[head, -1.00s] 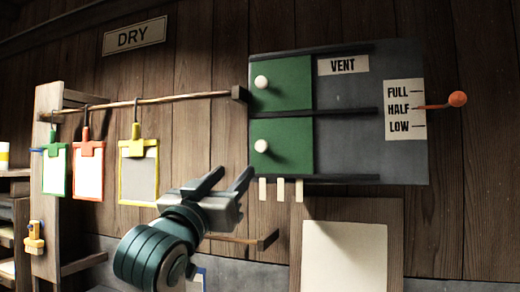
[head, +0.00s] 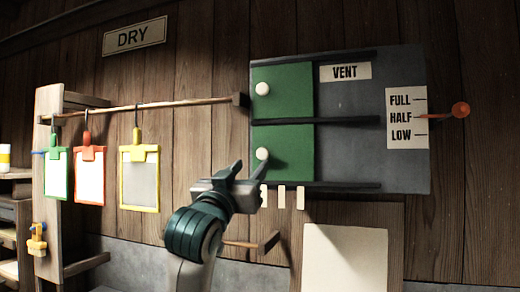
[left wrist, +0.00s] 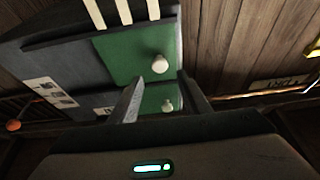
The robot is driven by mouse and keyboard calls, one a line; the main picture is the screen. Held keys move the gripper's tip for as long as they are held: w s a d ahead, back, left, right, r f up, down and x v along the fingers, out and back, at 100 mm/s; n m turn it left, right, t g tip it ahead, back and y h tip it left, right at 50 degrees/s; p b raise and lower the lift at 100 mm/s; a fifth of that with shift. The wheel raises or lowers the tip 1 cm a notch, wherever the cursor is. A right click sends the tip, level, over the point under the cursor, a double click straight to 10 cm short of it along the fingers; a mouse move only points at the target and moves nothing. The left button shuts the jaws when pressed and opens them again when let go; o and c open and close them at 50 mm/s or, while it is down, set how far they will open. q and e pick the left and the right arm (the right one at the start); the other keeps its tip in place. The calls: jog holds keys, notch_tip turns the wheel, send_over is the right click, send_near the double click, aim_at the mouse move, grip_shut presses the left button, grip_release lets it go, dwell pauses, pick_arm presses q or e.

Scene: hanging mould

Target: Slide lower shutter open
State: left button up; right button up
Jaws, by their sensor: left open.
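The lower shutter (head: 290,160) is a green panel at the left end of the grey vent board, between the middle and bottom dark rails. Its white round knob (head: 262,154) is near its left edge; the knob also shows in the left wrist view (left wrist: 159,62). The matching upper shutter (head: 290,90) sits directly above, also at the left. My left gripper (head: 250,167) is open, with its fingertips close to the lower knob. In the left wrist view the knob lies just beyond the fingertips; I cannot tell whether they touch. My right gripper is out of view.
White strips (head: 282,197) hang below the bottom rail. A red-tipped lever (head: 460,110) sticks out at the right. Cards hang from a wooden rod (head: 170,102) at the left.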

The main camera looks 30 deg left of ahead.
aim_at(262, 154)
pick_arm(q)
jog(key=p+x, duration=0.2)
jog(key=x, duration=0.5)
jog(key=shift+s+r+p, duration=0.1)
jog(key=shift+r+p, duration=0.05)
jog(key=shift+p, duration=0.2)
jog(key=shift+w+a+r, duration=0.1)
jog(key=shift+w, duration=0.45)
grip_shut()
